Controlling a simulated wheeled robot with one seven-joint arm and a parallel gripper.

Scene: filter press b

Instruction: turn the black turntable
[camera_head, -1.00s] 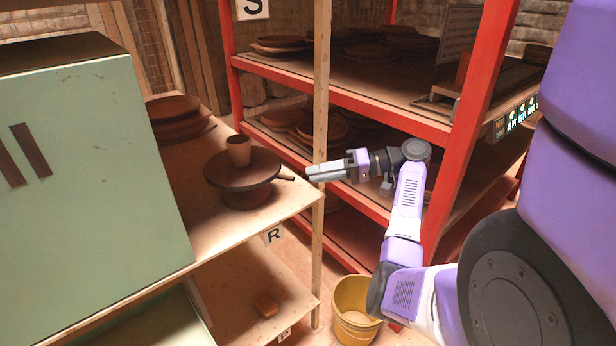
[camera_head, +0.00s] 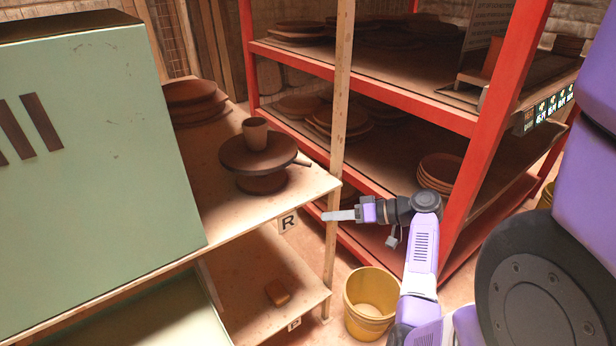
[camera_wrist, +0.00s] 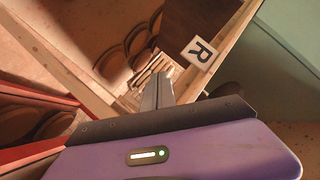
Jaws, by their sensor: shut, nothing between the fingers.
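The black turntable (camera_head: 240,158) stands on the upper wooden shelf, near its right end, in the head view. A brown cup (camera_head: 255,133) stands upright on the disc. My gripper (camera_head: 325,216) is shut and empty. It is to the right of and lower than the turntable, by the wooden post at the shelf's corner, and apart from the handle.
A wooden post (camera_head: 340,120) rises at the shelf's right corner. The R sign (camera_head: 288,222) hangs on the shelf edge. A green cabinet (camera_head: 95,150) fills the left. A red rack (camera_head: 400,105) with plates stands behind. A yellow bucket (camera_head: 370,303) is on the floor below my arm.

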